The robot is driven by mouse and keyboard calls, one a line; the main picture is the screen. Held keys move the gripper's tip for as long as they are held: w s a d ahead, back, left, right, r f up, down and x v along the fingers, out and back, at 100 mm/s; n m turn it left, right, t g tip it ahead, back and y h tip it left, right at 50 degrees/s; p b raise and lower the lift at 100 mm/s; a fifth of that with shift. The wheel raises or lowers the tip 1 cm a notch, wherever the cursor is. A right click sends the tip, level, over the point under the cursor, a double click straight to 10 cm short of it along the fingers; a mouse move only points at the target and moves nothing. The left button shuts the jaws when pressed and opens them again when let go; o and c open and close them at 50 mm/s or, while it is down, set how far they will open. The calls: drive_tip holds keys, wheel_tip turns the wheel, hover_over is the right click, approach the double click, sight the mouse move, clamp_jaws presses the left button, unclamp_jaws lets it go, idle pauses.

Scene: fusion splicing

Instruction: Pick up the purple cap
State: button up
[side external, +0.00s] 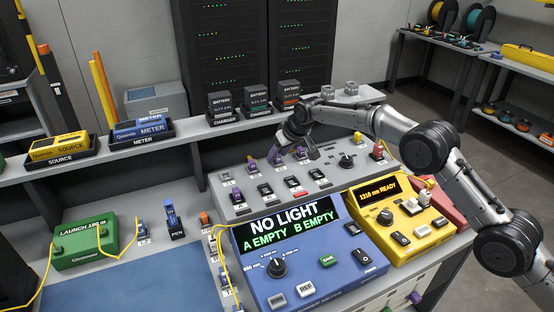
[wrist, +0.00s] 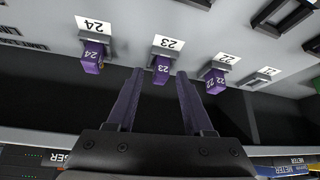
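Three purple caps stand in a row on the grey sloped panel in the wrist view, numbered 24 (wrist: 92,57), 23 (wrist: 161,70) and 22 (wrist: 214,82). My gripper (wrist: 159,73) is open, with its two dark purplish fingers apart. In that view cap 23 shows in the gap between the fingertips, with space on both sides; I cannot tell whether the tips reach down to it. Caps 24 and 22 are outside the fingers. In the side external view my gripper (side external: 294,154) is over the panel's back row and partly hides the caps there; one purple cap (side external: 252,164) shows to its left.
A blue meter (side external: 310,240) reads "NO LIGHT, A EMPTY B EMPTY". A yellow unit (side external: 398,215) stands to its right. Batteries in chargers (side external: 257,99) stand on the shelf behind the panel. A green launch box (side external: 84,243) with a yellow cable is at left.

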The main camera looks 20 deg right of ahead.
sight(278, 155)
clamp_jaws()
drive_tip(key=shift+r, duration=0.1)
wheel_tip(278, 155, up, 3)
drive_tip(key=shift+r, duration=0.15)
drive_tip(key=shift+s+r, duration=0.2)
drive_tip(key=shift+r, duration=0.15)
drive_tip(key=s+d+r, duration=0.3)
drive_tip(key=s+r, duration=0.6)
drive_tip(key=s, duration=0.4)
drive_tip(key=shift+s, duration=0.15)
drive_tip(key=shift+f, duration=0.1)
